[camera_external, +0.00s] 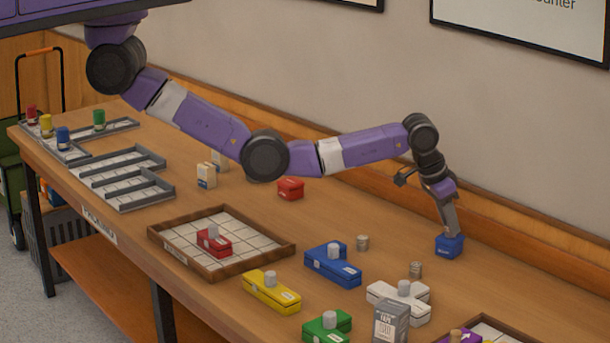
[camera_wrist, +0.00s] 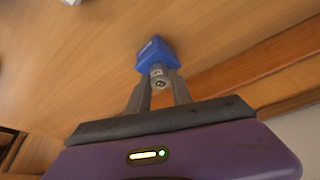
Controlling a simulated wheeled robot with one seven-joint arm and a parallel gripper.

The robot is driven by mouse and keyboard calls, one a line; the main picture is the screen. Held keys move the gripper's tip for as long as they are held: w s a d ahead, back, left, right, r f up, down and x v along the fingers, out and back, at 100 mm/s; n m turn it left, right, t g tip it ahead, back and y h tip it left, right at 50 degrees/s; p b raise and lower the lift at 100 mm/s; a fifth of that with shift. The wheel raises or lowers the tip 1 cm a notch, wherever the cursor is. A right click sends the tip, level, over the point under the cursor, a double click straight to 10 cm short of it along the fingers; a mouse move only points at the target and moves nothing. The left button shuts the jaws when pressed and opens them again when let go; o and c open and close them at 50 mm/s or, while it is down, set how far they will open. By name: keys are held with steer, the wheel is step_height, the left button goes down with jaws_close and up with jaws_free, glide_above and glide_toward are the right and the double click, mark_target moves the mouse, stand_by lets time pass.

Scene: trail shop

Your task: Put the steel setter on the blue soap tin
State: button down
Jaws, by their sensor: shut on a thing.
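The small blue soap tin (camera_external: 449,246) stands on the table at the right, near the wall side. It also shows in the wrist view (camera_wrist: 153,52), just beyond my fingertips. My gripper (camera_external: 446,228) points down directly over the tin. In the wrist view my gripper (camera_wrist: 160,86) is shut on a small grey cylinder, the steel setter (camera_wrist: 160,74), which has a round marked end. The setter overlaps the blue tin there; I cannot tell whether it rests on the tin or hangs just above it. In the external view the setter is hidden by the fingers.
Two small grey-brown cylinders (camera_external: 362,242) (camera_external: 415,269) stand nearby. A larger blue block (camera_external: 333,268), a white block (camera_external: 400,303) and a grey box (camera_external: 391,321) lie left and in front. A red tin (camera_external: 290,189) stands farther back. Bare table surrounds the soap tin.

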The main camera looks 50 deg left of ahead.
steer(key=shift+f, duration=0.1)
steer(key=c, duration=1.1)
jaws_free()
steer(key=shift+c, duration=0.2)
steer(key=v, duration=1.2)
